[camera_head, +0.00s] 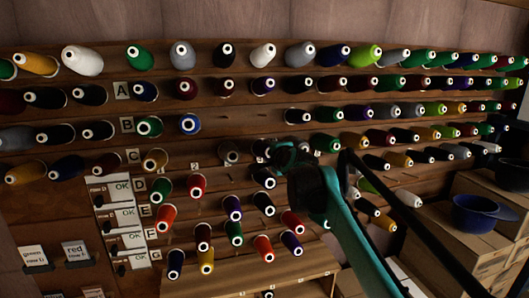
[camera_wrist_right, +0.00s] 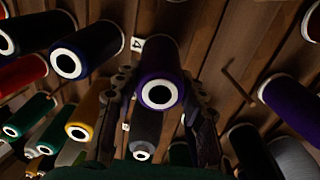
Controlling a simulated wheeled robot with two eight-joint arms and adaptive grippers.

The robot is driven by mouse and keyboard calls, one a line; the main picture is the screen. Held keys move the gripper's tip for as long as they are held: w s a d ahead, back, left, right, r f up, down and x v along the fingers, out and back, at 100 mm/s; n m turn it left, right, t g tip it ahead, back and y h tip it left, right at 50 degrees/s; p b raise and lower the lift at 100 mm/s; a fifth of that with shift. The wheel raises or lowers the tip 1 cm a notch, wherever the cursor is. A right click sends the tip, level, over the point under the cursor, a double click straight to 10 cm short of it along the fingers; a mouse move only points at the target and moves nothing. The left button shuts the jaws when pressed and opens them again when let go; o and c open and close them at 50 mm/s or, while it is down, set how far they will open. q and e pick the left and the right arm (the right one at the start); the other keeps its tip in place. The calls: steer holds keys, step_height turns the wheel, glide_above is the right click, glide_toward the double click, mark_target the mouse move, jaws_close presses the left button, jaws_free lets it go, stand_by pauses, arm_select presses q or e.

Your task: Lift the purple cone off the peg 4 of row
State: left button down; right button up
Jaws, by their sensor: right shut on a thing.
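In the right wrist view the purple cone (camera_wrist_right: 165,62) is between the two fingers of my right gripper (camera_wrist_right: 158,97), its white-ringed end facing the camera. The fingers lie along its two sides. A tag marked 4 (camera_wrist_right: 137,44) is on the wall just left of the cone. In the head view my right gripper (camera_head: 285,155) is at the middle of the thread wall, at the row C height. The gripper and arm hide most of the held cone there. I cannot tell whether the cone is still on its peg. My left gripper is not in view.
A grey cone (camera_wrist_right: 146,130) sits just below the held one, and a yellow cone (camera_wrist_right: 85,118) is to the left. A bare peg (camera_wrist_right: 238,84) sticks out at the right.

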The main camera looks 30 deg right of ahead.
steer(key=p+v, duration=0.2)
steer(key=v, duration=0.9)
steer(key=shift+s+f+p, duration=0.15)
steer(key=shift+p, duration=0.15)
stand_by(0.4)
steer(key=shift+s+a+r+p, duration=0.25)
steer(key=shift+s+r+p, duration=0.5)
steer(key=shift+s, duration=0.2)
steer(key=shift+s+a+r+p, duration=0.25)
steer(key=shift+s+r+p, duration=0.45)
steer(key=shift+s, duration=0.2)
